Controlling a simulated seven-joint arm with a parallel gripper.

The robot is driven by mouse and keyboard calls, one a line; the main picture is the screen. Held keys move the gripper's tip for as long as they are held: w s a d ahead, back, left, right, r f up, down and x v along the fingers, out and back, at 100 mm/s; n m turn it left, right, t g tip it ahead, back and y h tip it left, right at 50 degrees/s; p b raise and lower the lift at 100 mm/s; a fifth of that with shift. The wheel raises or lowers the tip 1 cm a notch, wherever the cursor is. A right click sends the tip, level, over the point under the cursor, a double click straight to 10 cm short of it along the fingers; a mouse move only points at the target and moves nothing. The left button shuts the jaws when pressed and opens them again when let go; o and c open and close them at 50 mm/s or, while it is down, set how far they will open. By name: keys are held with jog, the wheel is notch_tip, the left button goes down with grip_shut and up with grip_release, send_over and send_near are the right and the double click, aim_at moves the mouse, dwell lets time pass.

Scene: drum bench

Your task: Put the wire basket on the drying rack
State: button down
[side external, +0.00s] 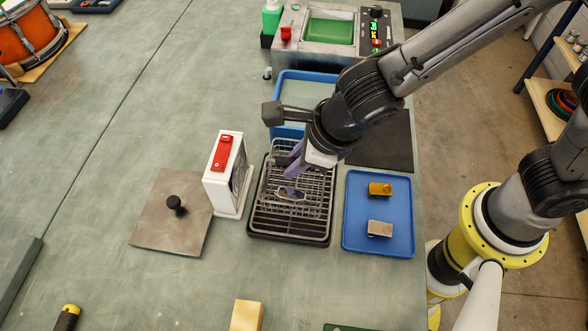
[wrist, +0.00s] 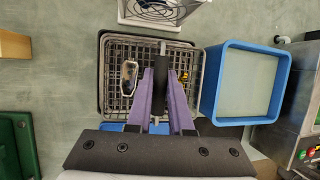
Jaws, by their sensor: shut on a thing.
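The drying rack (side external: 262,222), a dark tray with grey wire bars, stands on the bench; its rim (wrist: 103,95) also shows in the wrist view. My gripper (side external: 293,170) has purple fingers and points down over the rack. In the wrist view my gripper (wrist: 160,75) is shut on a dark bar that looks like the basket's handle. I cannot tell whether the basket touches the rack. A small oval metal piece (side external: 290,194) lies over the rack.
A blue bin (side external: 305,78) stands behind the rack. A blue tray (side external: 378,248) with two small blocks is to its right. Bench in front is mostly clear.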

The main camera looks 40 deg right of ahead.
aim_at(294, 182)
jog(key=shift+a+f, duration=0.1)
jog(key=shift+f, duration=1.5)
jog(key=shift+f, duration=0.1)
jog(key=c, duration=0.8)
grip_release()
jog(key=v, duration=1.2)
